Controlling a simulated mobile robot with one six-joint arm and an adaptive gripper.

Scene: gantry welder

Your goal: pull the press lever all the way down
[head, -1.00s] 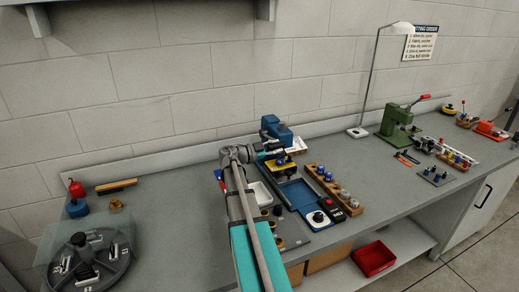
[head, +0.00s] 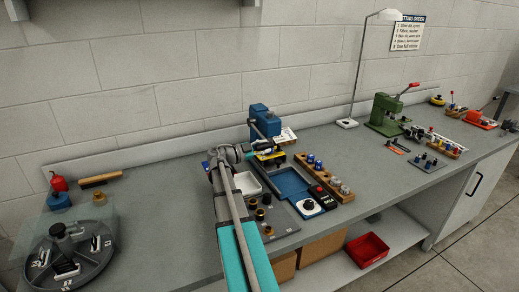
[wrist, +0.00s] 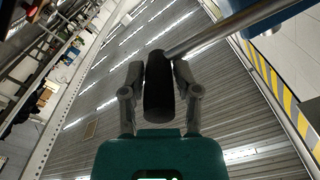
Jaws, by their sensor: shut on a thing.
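The blue press (head: 261,117) stands at the back of the bench, near the wall. Its lever is a metal rod (wrist: 215,33) with a black handle (wrist: 158,90), clear in the wrist view. My gripper (wrist: 160,85) is shut on the black handle, with one finger on each side. In the head view, my gripper (head: 251,150) is in front of the press and low beside its base. The rod slants down from the press's upper part toward my gripper. The handle is mostly hidden there.
A blue tray (head: 291,184), a wooden block (head: 312,173) with several knobs and a white tray (head: 246,183) lie near my arm. A green press (head: 386,112) and a lamp (head: 348,123) stand right. A round dark fixture (head: 65,248) sits left.

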